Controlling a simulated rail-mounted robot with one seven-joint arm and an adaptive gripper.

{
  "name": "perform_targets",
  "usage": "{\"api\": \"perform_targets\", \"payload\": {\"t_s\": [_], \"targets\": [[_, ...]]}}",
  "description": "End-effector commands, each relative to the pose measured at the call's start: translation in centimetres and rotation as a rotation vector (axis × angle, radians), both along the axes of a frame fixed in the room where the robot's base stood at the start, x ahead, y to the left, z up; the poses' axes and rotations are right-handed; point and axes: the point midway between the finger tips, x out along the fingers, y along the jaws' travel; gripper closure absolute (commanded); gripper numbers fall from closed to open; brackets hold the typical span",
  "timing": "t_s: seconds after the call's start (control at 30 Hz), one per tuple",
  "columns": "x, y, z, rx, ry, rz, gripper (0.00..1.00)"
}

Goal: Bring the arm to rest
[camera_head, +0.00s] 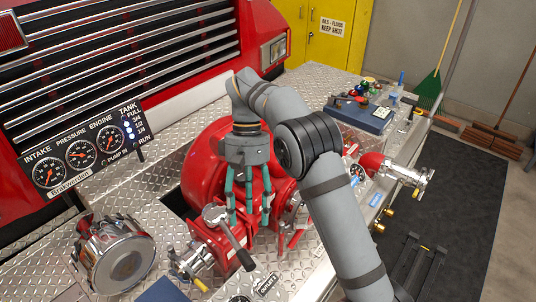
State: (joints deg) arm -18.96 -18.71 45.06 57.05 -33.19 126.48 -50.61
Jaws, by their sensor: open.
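My gripper (248,220) points down over the red pump (203,180) on the diamond-plate bumper. Its teal fingers are apart, and I see nothing between them. The fingertips are close to the red valve body; I cannot tell whether they touch it. My grey arm rises from the bottom right, bends at the top and comes down to the gripper. The arm hides part of the pump and the right side of the deck.
A lever handle (231,238) stands beside my gripper. A gauge panel (80,152) and a chrome cap (117,255) are at left. A red outlet valve (372,163) sits right of my arm. A blue toolbox (361,117) stands behind it. The dark floor mat (455,190) has bare room.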

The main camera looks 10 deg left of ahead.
Motion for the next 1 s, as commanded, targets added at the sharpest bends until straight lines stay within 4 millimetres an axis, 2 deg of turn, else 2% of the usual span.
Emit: {"api": "perform_targets", "payload": {"t_s": [0.27, 0.7, 1.0], "targets": [[-0.6, -0.3, -1.2, -0.003, 0.002, 0.003, 0.46], [-3.9, -0.9, -8.0, -0.002, 0.005, 0.0, 0.46], [-5.1, -1.0, -10.6, -0.001, 0.002, -0.002, 0.46]]}}
